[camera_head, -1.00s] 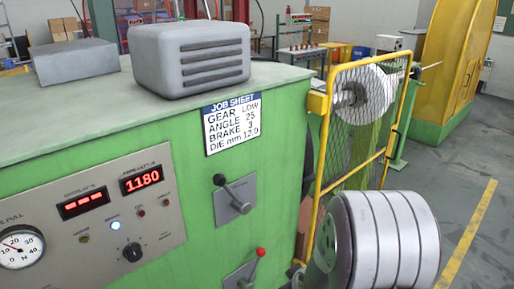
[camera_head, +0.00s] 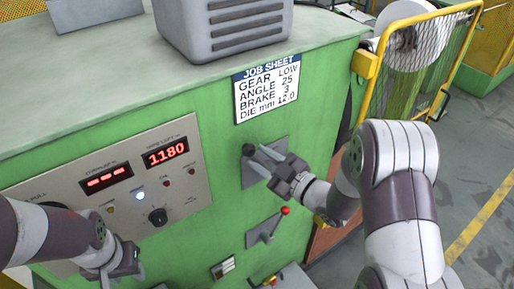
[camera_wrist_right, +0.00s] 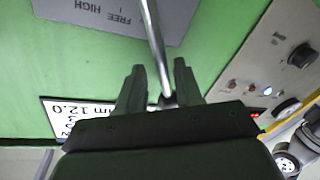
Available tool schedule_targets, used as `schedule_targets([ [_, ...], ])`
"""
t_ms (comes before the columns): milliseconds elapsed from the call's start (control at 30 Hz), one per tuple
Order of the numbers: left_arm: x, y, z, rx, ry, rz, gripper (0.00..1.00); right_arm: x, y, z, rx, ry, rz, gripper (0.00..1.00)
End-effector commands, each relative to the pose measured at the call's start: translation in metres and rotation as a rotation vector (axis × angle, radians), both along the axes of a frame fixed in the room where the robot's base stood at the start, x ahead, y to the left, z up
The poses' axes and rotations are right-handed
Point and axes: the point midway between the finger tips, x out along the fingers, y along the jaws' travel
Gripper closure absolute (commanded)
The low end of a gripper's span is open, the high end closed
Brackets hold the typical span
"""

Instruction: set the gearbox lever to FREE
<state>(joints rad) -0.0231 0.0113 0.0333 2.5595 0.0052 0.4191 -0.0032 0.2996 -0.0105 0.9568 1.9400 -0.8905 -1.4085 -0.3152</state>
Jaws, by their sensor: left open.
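The gearbox lever is a metal rod with a black knob (camera_head: 248,150) on a grey plate (camera_head: 250,177) on the green cabinet front. The knob leans to the upper left. In the right wrist view the plate (camera_wrist_right: 105,22) carries the upside-down words FREE and HIGH; the lever rod (camera_wrist_right: 153,35) runs down between my fingers. My right gripper (camera_head: 262,160) is at the lever, and in its wrist view (camera_wrist_right: 158,85) the fingers stand apart, one on each side of the rod, with gaps visible. My left gripper (camera_head: 122,275) is open, low at the left, away from the lever.
A second lever with a red knob (camera_head: 285,211) sits just below my right gripper. The job sheet (camera_head: 266,88) is above the plate. A control panel (camera_head: 182,195) with red displays is left. A yellow mesh guard (camera_head: 425,65) stands right.

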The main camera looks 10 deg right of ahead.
Motion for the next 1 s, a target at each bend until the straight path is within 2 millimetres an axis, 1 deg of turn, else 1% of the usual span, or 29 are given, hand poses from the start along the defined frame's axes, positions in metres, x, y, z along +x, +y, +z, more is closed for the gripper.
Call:
schedule_targets([
  [33, 0.0, 0.0, 0.006, 0.0, 0.0, 0.0, 0.57, 0.005, 0.004, 0.002, -0.001, 0.001, 0.003, 0.65],
  [200, 0.0, 0.0, 0.008, 0.0, 0.0, 0.0, 0.57, 0.016, 0.011, 0.001, 0.0, 0.0, 0.0, 0.65],
  [467, 0.0, 0.0, 0.008, 0.0, 0.0, 0.0, 0.57, 0.018, 0.011, -0.001, 0.0, 0.0, -0.001, 0.65],
  [567, 0.0, 0.0, 0.008, 0.0, 0.0, 0.0, 0.57, 0.018, 0.011, -0.001, 0.0, 0.0, -0.001, 0.94],
  [600, 0.0, 0.0, 0.008, 0.0, 0.0, 0.0, 0.57, 0.018, 0.011, -0.001, 0.0, 0.0, -0.001, 1.0],
  [867, 0.0, 0.0, 0.007, 0.0, 0.0, 0.0, 0.57, 0.018, 0.01, 0.0, 0.01, 0.003, -0.001, 1.0],
  [1000, 0.0, 0.0, 0.006, 0.0, 0.0, 0.0, 0.57, 0.019, 0.005, 0.002, 0.05, 0.017, -0.002, 1.0],
])
